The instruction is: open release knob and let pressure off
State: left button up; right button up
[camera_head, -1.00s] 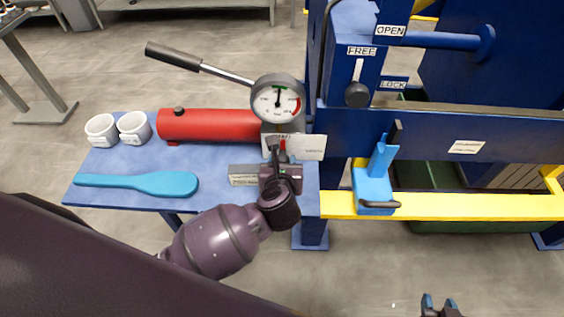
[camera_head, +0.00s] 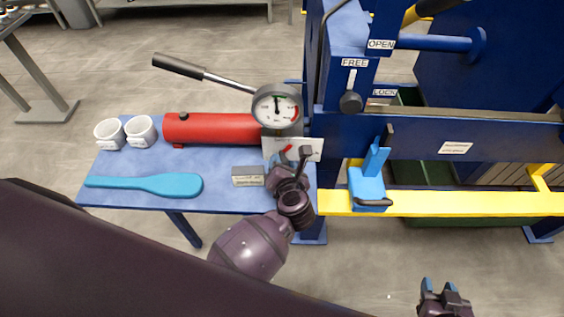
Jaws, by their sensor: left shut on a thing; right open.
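The red hand pump (camera_head: 215,128) lies on the blue side table, with a round pressure gauge (camera_head: 277,108) at its right end. The gauge needle points roughly upward; its exact reading is too small to tell. My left gripper (camera_head: 287,160) is shut at the pump's front end, just below the gauge. The release knob is mostly hidden by its fingers; a small red part (camera_head: 287,148) shows above them. The pump lever (camera_head: 205,74) slants up to the left. My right gripper (camera_head: 445,294) is open and empty over the floor at the lower right.
Two white cups (camera_head: 125,132), a blue paddle (camera_head: 150,185) and a small labelled block (camera_head: 247,176) are on the table (camera_head: 225,195). The blue press frame (camera_head: 410,135) stands right, with a FREE/LOCK lever (camera_head: 351,102), a blue clamp (camera_head: 368,187) and a yellow rail (camera_head: 450,202).

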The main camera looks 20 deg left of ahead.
dwell(0.3)
pick_arm(q)
jog(key=o, duration=0.6)
jog(key=shift+v, duration=3.75)
jog(key=shift+o, duration=0.2)
jog(key=shift+f, duration=0.1)
